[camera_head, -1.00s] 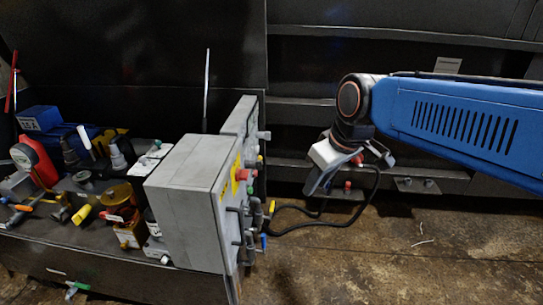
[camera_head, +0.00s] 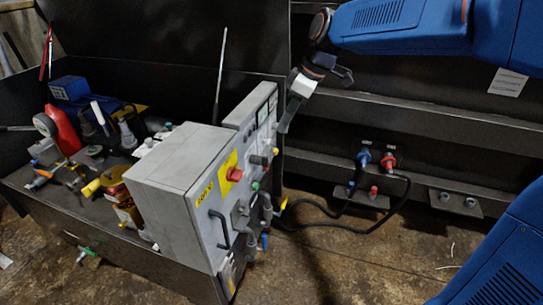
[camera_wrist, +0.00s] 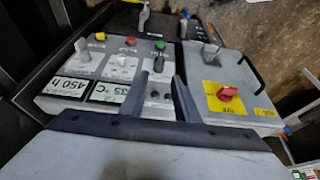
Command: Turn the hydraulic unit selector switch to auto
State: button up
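The grey control box (camera_head: 170,185) stands on the bench edge in the head view, and its panel face fills much of the wrist view. A red rotary switch on a yellow plate (camera_wrist: 227,93) is right of my fingers. A black-grey selector knob (camera_wrist: 158,62) sits just beyond the gap between my fingertips, below a green button (camera_wrist: 160,45). Grey selectors (camera_wrist: 82,46) and (camera_wrist: 208,48) stand left and right of it. The label of the hydraulic unit switch is unreadable. My gripper (camera_wrist: 162,76) is open and empty before the panel; it also shows in the head view (camera_head: 289,118).
Tools and a red can (camera_head: 62,130) crowd the bench. Dark compactor wall stands behind my arm.

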aim_at(266, 158)
jog(key=x, duration=1.7)
jog(key=shift+s+d, duration=0.1)
jog(key=shift+d, duration=0.05)
jog(key=c, duration=0.7)
